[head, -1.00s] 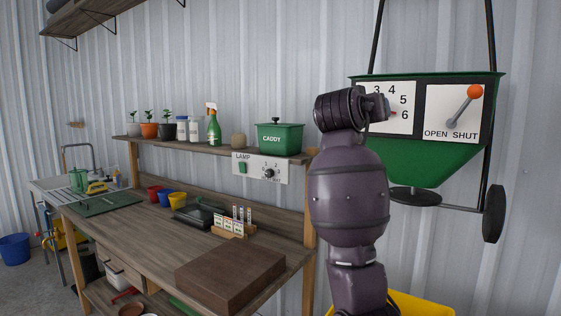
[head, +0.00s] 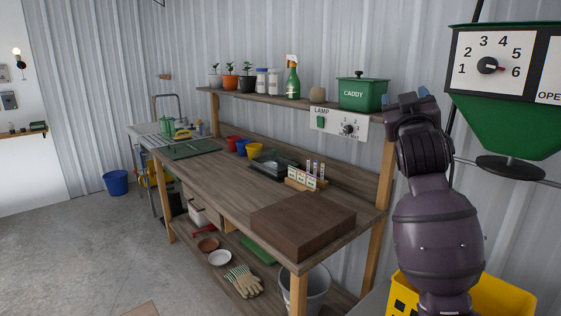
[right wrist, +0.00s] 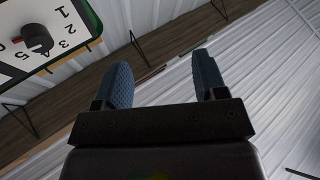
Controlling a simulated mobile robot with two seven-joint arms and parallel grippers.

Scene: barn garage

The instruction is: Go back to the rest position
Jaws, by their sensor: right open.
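My right gripper (head: 410,99) is raised in the head view, in front of the wall between the green caddy (head: 362,93) and the green hopper (head: 505,128). In the right wrist view the same gripper (right wrist: 161,85) is open, with nothing between its two blue-grey fingers. The hopper's numbered dial (head: 487,65) has its pointer near 6; the dial also shows upside down in the right wrist view (right wrist: 36,39). My left gripper is in neither view.
A wooden bench (head: 215,180) carries a brown block (head: 303,222), coloured pots and a test-tube rack. A shelf (head: 290,102) above holds plants, bottles and the caddy. A yellow crate (head: 500,297) stands below my right arm.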

